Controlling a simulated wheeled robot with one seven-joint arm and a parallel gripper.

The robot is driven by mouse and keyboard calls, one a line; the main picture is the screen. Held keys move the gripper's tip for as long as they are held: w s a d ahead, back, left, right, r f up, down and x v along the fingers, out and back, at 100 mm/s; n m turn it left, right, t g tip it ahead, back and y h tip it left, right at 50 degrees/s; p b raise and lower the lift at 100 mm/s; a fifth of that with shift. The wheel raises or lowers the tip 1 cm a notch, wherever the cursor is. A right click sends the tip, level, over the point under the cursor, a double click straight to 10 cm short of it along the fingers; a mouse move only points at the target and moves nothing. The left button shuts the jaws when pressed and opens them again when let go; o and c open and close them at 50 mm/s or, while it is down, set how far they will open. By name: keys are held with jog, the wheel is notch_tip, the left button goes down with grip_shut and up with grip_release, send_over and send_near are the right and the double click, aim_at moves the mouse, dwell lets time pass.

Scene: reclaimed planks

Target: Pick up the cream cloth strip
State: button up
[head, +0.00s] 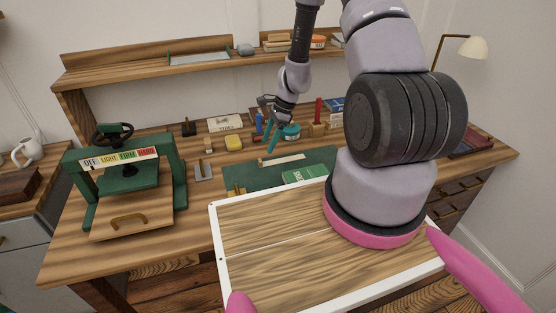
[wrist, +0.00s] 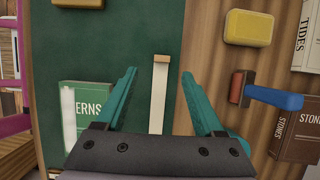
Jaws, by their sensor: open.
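The cream cloth strip (head: 284,159) lies on the dark green mat (head: 240,175) on the workbench. In the wrist view the strip (wrist: 158,100) is upright in the picture, with a tan end at the top and its lower end close to the gripper body's edge. My gripper (head: 269,131) is open and empty, over the bench behind the strip in the head view. In the wrist view my gripper (wrist: 162,75) has its two teal fingers spread on either side of the strip, with clear gaps; contact does not show.
A green book (head: 305,174) lies near the mat's front edge. A yellow block (head: 233,143) is left of my gripper. A blue-handled tool (wrist: 265,92) and a book marked TIDES (wrist: 305,35) are at right in the wrist view. A green press (head: 122,175) stands at the left.

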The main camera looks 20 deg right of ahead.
aim_at(260, 160)
jog(key=x, duration=0.7)
jog(key=shift+w+a+f, duration=0.1)
jog(key=shift+w+f, duration=0.05)
jog(key=shift+f, duration=0.1)
grip_shut()
